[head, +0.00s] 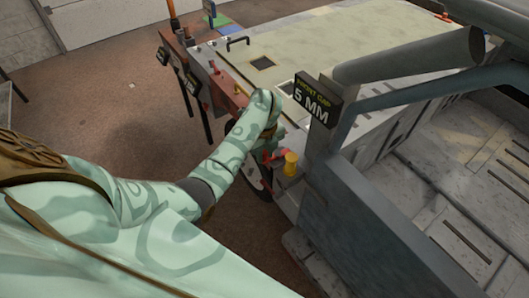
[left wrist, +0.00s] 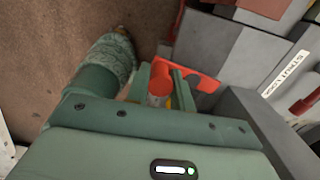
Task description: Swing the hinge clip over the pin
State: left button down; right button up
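My left gripper (head: 268,150) is at the near end of the bench, partly hidden by my own forearm. Red parts show beside it, next to a yellow knob (head: 291,163). In the left wrist view, a red upright cylinder (left wrist: 160,80) stands between the green fingers of my left gripper (left wrist: 161,90). A flat red bracket (left wrist: 201,82), which looks like the hinge clip, runs behind the cylinder to the right. I cannot tell whether the fingers touch either one. The pin cannot be told apart for sure. My right gripper is not in view.
The bench (head: 325,40) has a pale top with dark square openings. A black "5 MM" sign (head: 312,100) and thick grey tubes (head: 410,58) stand close to the right of my left gripper. Brown floor (head: 110,110) lies open to the left.

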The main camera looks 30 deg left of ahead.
pick_arm(q)
jog(key=shift+a+m, duration=0.1)
jog(key=shift+m, duration=0.2)
jog(key=c, duration=2.2)
grip_release()
jog(key=m, duration=0.1)
jog(key=w+a+m, duration=0.1)
jog(key=m, duration=0.2)
jog(key=shift+w+a+m, duration=0.15)
jog(key=shift+w+m, duration=0.1)
jog(key=shift+m, duration=0.05)
jog(key=c, duration=2.2)
grip_release()
jog(key=m, duration=0.1)
jog(key=w+m, duration=0.1)
jog(key=m, duration=0.2)
jog(key=shift+w+a, duration=0.35)
jog(key=w+m, duration=0.1)
jog(key=m, duration=0.2)
jog(key=w+m, duration=0.1)
jog(key=m, duration=0.2)
jog(key=shift+w, duration=0.2)
jog(key=c, duration=1.5)
grip_release()
jog(key=shift+r, duration=0.1)
notch_tip(320, 180, up, 16)
jog(key=p, duration=0.4)
